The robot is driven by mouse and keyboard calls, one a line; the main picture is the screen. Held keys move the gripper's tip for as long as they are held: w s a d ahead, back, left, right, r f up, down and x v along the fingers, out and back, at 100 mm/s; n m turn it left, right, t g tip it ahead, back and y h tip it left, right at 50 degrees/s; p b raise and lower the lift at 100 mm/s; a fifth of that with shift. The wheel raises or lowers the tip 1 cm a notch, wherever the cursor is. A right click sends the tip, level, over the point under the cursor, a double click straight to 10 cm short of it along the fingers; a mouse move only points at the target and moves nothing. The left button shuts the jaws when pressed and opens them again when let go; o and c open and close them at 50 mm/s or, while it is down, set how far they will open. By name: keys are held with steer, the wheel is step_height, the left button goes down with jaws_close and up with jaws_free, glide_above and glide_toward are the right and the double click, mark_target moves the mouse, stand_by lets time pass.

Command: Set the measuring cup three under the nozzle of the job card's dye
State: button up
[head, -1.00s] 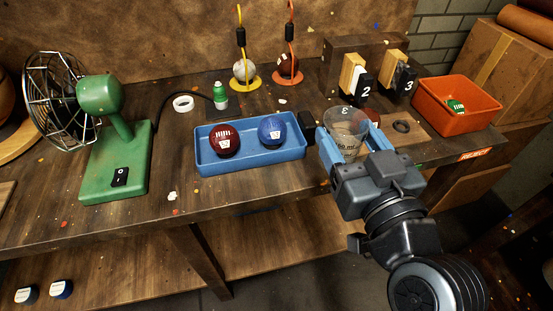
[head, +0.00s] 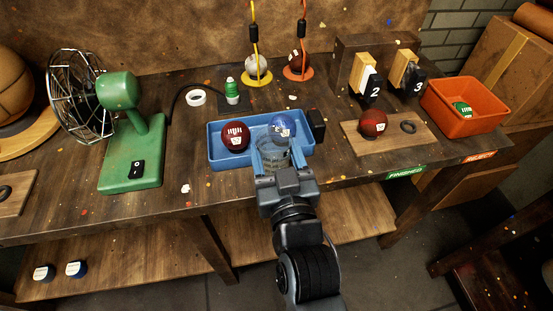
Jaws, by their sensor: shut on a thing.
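My gripper (head: 278,158) is shut on the clear measuring cup (head: 274,157), in front of the blue tray's front right part. The cup's number faced the camera earlier; now I cannot read it. The cup partly overlaps the blue ball (head: 284,126) in the picture. Two dispensers with wooden levers and black fronts stand at the back right: dispenser 2 (head: 372,91) and dispenser 3 (head: 416,84). The cup is left of and nearer than both, with nothing under it that I can make out. I cannot make out a job card or the dye colours.
The blue tray (head: 216,151) also holds a dark red ball (head: 235,136). A wooden board (head: 390,141) with a red ball (head: 373,123) lies before the dispensers. An orange bin (head: 466,122) stands right, a green fan (head: 140,165) left.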

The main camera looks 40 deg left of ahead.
steer(key=shift+f, duration=1.3)
steer(key=shift+f, duration=0.1)
steer(key=shift+f+b, duration=0.1)
steer(key=shift+b, duration=0.3)
steer(key=o, duration=1.1)
steer(key=shift+c, duration=0.2)
steer(key=shift+d, duration=0.15)
steer(key=b+v, duration=0.2)
steer(key=v, duration=0.9)
steer(key=shift+s+d, duration=0.25)
steer(key=shift+s, duration=0.1)
